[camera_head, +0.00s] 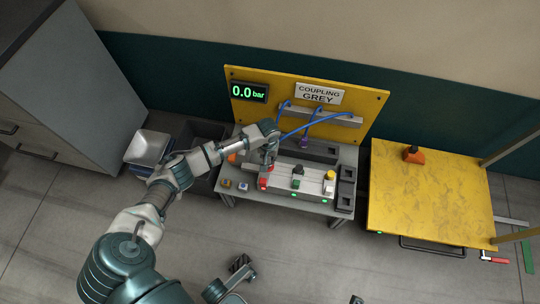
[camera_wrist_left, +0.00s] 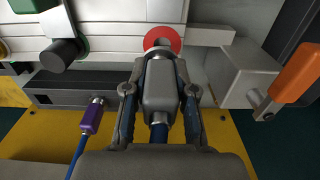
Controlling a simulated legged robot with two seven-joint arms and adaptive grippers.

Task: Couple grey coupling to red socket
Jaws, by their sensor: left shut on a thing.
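My left gripper (camera_head: 268,152) is over the left part of the bench fixture. In the left wrist view its two fingers (camera_wrist_left: 158,92) are shut on the grey coupling (camera_wrist_left: 161,88), one on each side. A blue hose (camera_wrist_left: 158,132) runs from the coupling's rear. The red socket (camera_wrist_left: 163,42) shows as a red ring directly ahead of the coupling's nose. The nose overlaps the ring in this view; I cannot tell whether it is seated or just in front. In the head view the gripper hides the coupling, and red parts (camera_head: 264,170) show beside it.
A purple coupling (camera_wrist_left: 92,115) hangs on a blue hose. A green and black part (camera_wrist_left: 64,52) is left of the red socket; a grey block with an orange handle (camera_wrist_left: 297,72) is right. The display (camera_head: 249,91) reads 0.0 bar. A yellow table (camera_head: 425,195) stands right.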

